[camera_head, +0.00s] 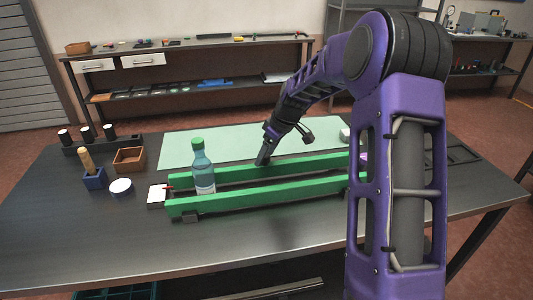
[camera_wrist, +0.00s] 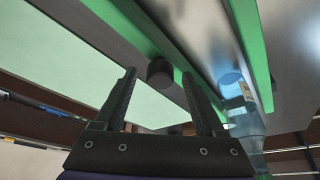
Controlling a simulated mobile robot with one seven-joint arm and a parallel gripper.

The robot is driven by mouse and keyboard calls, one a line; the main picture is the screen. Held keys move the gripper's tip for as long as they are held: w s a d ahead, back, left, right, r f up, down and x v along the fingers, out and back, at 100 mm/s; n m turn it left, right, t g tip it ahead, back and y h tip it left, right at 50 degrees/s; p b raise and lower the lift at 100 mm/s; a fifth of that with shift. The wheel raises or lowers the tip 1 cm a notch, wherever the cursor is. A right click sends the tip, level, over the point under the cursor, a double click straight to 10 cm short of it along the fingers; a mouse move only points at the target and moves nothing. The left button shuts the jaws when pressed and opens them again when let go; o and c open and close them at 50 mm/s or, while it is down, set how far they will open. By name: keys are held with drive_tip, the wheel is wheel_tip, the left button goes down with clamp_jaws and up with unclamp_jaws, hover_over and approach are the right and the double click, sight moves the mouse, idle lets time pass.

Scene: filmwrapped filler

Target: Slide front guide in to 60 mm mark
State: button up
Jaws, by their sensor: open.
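Two long green guides lie roughly parallel on the table, a near one (camera_head: 270,194) and a far one (camera_head: 230,175). A clear bottle with a green cap (camera_head: 203,172) stands upright between them near their left ends. My gripper (camera_head: 263,160) points down at the far guide, right of the bottle. In the wrist view its two fingers stand apart, with a dark round knob (camera_wrist: 160,72) beside a green guide (camera_wrist: 145,28) showing between them. I cannot tell whether the fingers touch the knob. The other guide (camera_wrist: 252,55) and the bottle (camera_wrist: 242,110) also show there. The millimetre marks are not readable.
A pale green mat (camera_head: 190,146) lies behind the guides. At left are a wooden box (camera_head: 130,159), a blue holder (camera_head: 94,179), a white-topped round container (camera_head: 121,187) and several dark rollers on a rack. A white card (camera_head: 157,194) lies at the guides' left end. The front table area is clear.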

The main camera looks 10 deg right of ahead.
clamp_jaws()
idle(1.3)
